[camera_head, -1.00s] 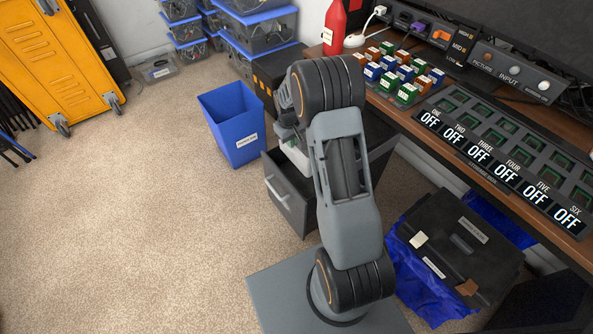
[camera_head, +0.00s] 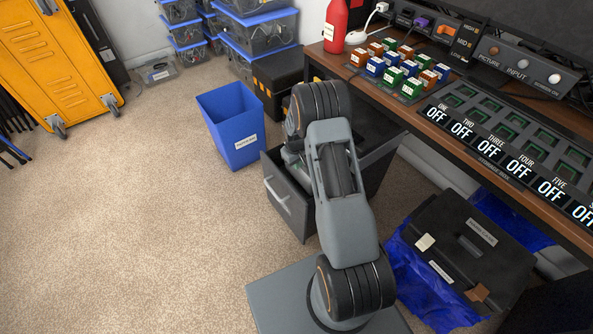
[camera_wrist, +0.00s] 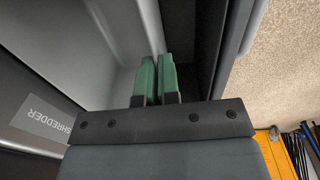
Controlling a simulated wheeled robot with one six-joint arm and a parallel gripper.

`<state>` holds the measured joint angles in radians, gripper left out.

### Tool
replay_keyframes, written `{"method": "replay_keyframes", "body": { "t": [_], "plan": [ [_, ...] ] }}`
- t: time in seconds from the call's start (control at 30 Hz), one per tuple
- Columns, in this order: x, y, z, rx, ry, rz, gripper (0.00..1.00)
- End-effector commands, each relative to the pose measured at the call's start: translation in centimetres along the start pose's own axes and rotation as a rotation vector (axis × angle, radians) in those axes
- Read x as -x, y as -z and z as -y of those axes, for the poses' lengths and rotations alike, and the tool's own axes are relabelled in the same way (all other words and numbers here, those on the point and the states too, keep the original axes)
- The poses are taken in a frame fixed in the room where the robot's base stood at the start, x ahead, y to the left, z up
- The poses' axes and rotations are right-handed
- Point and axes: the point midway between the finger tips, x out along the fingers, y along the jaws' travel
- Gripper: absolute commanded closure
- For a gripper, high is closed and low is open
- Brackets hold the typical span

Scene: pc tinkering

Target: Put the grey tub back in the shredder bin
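The shredder bin (camera_head: 289,205) stands pulled out like a drawer, with a pale handle on its front. In the wrist view its dark front wall (camera_wrist: 207,45) is on the right. The light grey tub (camera_wrist: 112,35) is down inside the bin, with its wall running up to the fingertips. My gripper (camera_wrist: 158,78) has its green fingertips close together on the tub's wall. In the head view my arm hides most of the tub and the fingertips. The shredder (camera_wrist: 40,70) shows its label in the wrist view.
A blue waste bin (camera_head: 233,130) stands just left of the shredder bin. The desk (camera_head: 440,130) with switch panels is to the right. A black case (camera_head: 465,250) lies on blue material under it. The carpet (camera_head: 150,220) at left is clear.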

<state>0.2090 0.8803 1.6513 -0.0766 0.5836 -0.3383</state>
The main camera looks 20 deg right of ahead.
Motion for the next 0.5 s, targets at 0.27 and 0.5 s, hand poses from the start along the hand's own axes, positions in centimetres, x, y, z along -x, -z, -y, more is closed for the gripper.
{"method": "replay_keyframes", "body": {
  "t": [0.27, 0.5],
  "plan": [
    [-3.1, 0.0, 0.1, 0.000, 0.000, 0.000, 1.00],
    [-3.7, 0.0, 0.2, 0.000, -0.001, -0.001, 1.00]
  ]
}}
